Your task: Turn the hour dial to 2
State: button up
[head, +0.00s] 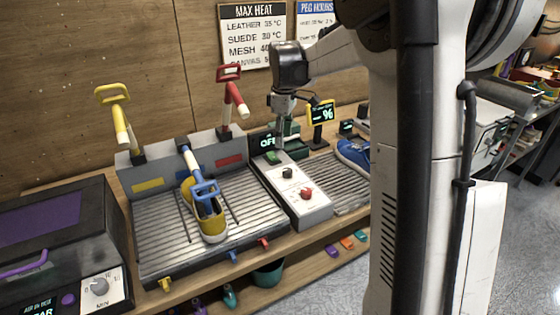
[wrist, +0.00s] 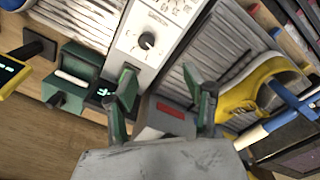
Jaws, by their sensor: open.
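A white control panel (head: 304,207) stands between two ribbed trays. It carries a black dial (head: 287,173) and a red dial (head: 307,193). The black-pointer dial (wrist: 147,40) shows in the wrist view, with markings around it too small to read. A grey dial (head: 100,287) sits on the dark box at the left, above a MIN label. I cannot tell by label which is the hour dial. My gripper (head: 283,144) is over the far end of the panel; in the wrist view its green fingers (wrist: 167,92) are apart and empty, short of the dial.
A yellow shoe (head: 214,229) with a blue-handled tool (head: 205,192) stands on the left tray. Yellow (head: 113,97) and red (head: 230,78) handles rise behind it. A blue shoe (head: 354,154) is right of the panel. A display (head: 321,112) stands near my gripper.

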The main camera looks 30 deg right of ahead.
aim_at(287, 170)
jog(key=shift+n, duration=0.4)
jog(key=d+f, duration=0.1)
jog(key=f, duration=0.4)
jog(key=w+f, duration=0.1)
jog(key=f, duration=0.4)
jog(key=w+d+f, duration=0.1)
jog(key=f, duration=0.4)
jog(key=shift+d+f, duration=0.2)
jog(key=shift+d, duration=0.15)
jog(key=c, duration=1.1)
